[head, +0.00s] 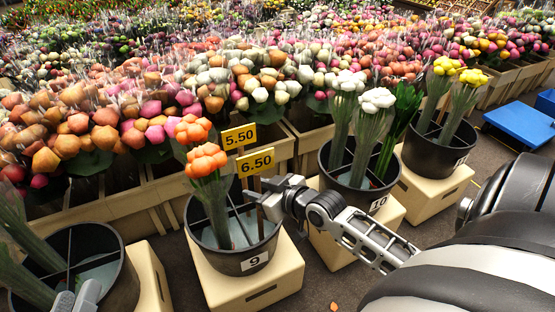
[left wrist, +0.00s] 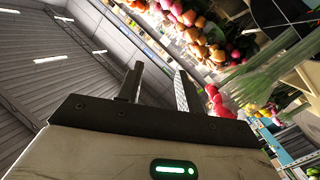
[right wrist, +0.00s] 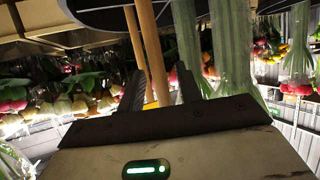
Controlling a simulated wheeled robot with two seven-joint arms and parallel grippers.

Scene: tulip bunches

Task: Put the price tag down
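Two yellow price tags stand on thin sticks above black bucket 9 (head: 232,258): the tag reading 5.50 (head: 239,136) and, lower and to the right, the tag reading 6.50 (head: 254,162). My right gripper (head: 262,197) is at the bucket's back right rim, by the 6.50 tag's stick. The right wrist view shows two wooden sticks (right wrist: 153,50); one passes between the spread fingers and the other runs by the left finger. Contact is unclear.
Bucket 9 holds orange flowers (head: 206,160) and stands on a cream block (head: 262,290). Bucket 10 (head: 345,185) with white flowers is to its right, another black bucket (head: 110,275) to its left. Crates of tulip bunches fill the back.

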